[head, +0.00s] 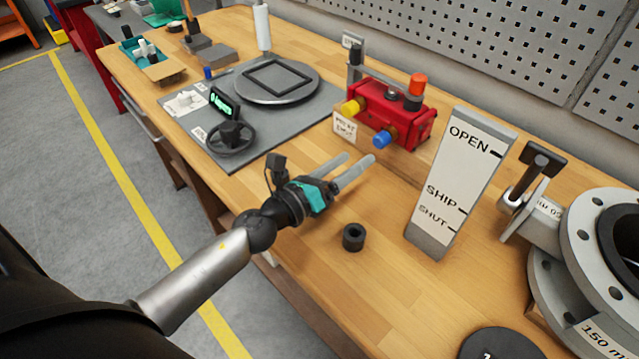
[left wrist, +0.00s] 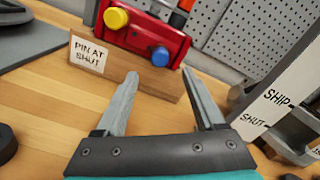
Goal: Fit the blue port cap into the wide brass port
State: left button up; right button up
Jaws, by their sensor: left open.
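The red valve actuator (head: 392,115) stands toward the back of the bench on a wooden block. A blue cap (head: 383,138) projects from its near side, lower right of a yellow cap (head: 349,108). In the left wrist view the blue cap (left wrist: 160,57) appears between and beyond my fingertips. My left gripper (head: 358,158) is open and empty, with its fingers pointing toward the actuator, short of the blue cap. It also shows in the left wrist view (left wrist: 160,74). No bare brass port is distinguishable; I cannot tell which port the blue cap covers.
A white OPEN/SHIP/SHUT board (head: 455,180) stands right of the actuator. A "PIN AT SHUT" label (left wrist: 88,53) is on the wooden block. A grey mat (head: 250,115) with a turntable lies left; large flanges (head: 590,240) stand right.

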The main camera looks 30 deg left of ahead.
pick_arm(q)
jog(key=b+v, duration=0.2)
jog(key=v, duration=0.5)
jog(key=shift+s+a, duration=0.15)
jog(key=shift+s, duration=0.2)
